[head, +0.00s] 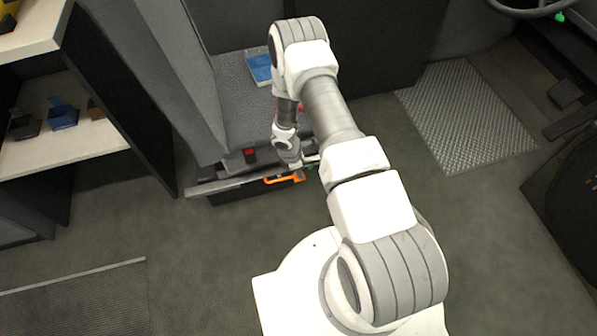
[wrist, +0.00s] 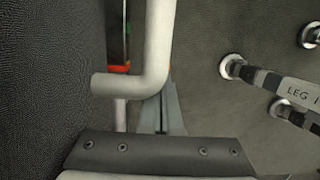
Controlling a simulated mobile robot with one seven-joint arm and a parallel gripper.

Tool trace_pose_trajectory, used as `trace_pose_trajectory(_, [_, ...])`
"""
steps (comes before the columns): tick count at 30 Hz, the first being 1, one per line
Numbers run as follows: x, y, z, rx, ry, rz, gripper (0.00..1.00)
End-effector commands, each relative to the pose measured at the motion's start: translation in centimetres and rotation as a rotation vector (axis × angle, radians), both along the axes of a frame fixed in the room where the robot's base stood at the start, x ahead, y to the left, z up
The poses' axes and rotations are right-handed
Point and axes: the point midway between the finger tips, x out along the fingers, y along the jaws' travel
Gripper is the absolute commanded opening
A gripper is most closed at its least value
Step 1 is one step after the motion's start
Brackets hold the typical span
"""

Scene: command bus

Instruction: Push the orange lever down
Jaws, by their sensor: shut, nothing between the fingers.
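The orange lever (head: 285,180) shows in the head view as a short bar at the front edge of the dark seat base, just left of my gripper. My gripper (head: 312,161) is partly hidden by my arm there and sits close to the lever's right end; contact cannot be told. In the wrist view my gripper (wrist: 166,100) is shut and empty, with its fingers together beside a pale bent tube (wrist: 155,75). A small orange-red patch (wrist: 119,68) shows left of that tube; I cannot tell if it is the lever.
The grey seat (head: 245,100) stands above the base, with a blue booklet (head: 260,68) on it. A shelf unit (head: 75,125) stands at the left. The floor (head: 220,250) in front is clear.

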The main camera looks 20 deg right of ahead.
Motion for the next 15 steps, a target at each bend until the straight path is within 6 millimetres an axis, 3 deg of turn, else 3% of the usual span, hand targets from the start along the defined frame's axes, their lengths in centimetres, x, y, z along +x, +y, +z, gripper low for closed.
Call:
trace_pose_trajectory(4, [0.0,-0.5,-0.3,-0.006,0.001,-0.001,0.00])
trace_pose_trajectory(8, [0.0,-0.3,1.0,-0.006,0.001,-0.002,0.00])
trace_pose_trajectory(15, [0.0,1.0,6.5,-0.003,-0.003,0.000,0.00])
